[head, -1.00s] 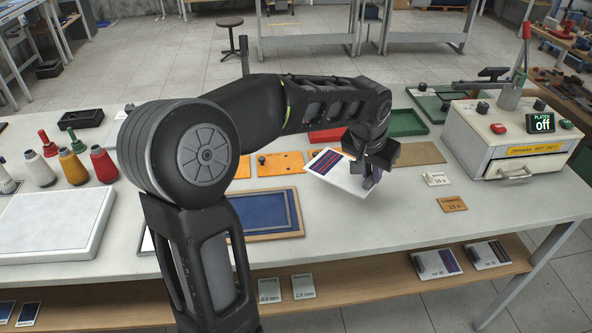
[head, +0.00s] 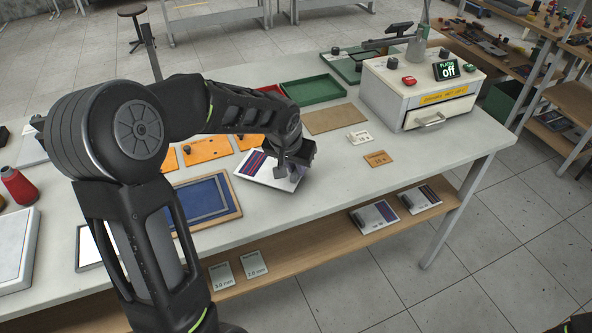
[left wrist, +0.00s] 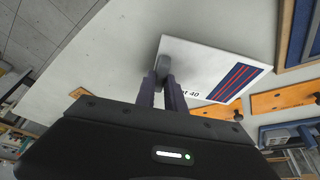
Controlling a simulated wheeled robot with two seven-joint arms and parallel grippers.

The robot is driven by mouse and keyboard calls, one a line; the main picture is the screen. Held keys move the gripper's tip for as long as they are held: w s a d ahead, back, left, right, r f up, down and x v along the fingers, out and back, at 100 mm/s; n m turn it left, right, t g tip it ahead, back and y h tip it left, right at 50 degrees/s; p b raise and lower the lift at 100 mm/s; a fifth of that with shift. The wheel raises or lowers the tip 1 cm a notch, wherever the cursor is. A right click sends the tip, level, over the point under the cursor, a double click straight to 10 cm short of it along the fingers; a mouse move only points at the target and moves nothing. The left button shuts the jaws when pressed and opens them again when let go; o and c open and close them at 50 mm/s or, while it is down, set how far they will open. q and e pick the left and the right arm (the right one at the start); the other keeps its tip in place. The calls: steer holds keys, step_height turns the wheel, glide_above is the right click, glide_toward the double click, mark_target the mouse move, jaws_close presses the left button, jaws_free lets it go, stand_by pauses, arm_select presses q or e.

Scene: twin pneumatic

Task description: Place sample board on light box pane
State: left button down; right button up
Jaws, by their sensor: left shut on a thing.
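The sample board, a white plate with dark blue and red stripes (head: 256,164), is held by my left gripper (head: 285,172) over the middle of the workbench. In the left wrist view the board (left wrist: 212,66) lies past the fingers (left wrist: 165,76), which are shut at a grey knob on it. The board looks tilted in the head view; whether it touches the bench is unclear. A large white slab (head: 14,250) at the left edge, partly cut off, looks like the light box. My right gripper does not show.
A framed blue panel (head: 205,200) lies left of the board, with orange plates (head: 206,147) behind it. A white-and-grey machine (head: 420,95) marked "off" stands at the right. The bench right of the board is mostly clear.

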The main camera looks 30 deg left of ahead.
arm_select(q)
steer(key=shift+f, duration=0.9)
steer(key=shift+f, duration=0.2)
steer(key=c, duration=1.4)
jaws_free()
steer(key=shift+r, duration=0.1)
steer(key=shift+r, duration=0.1)
steer(key=b+v, duration=0.2)
steer(key=v, duration=1)
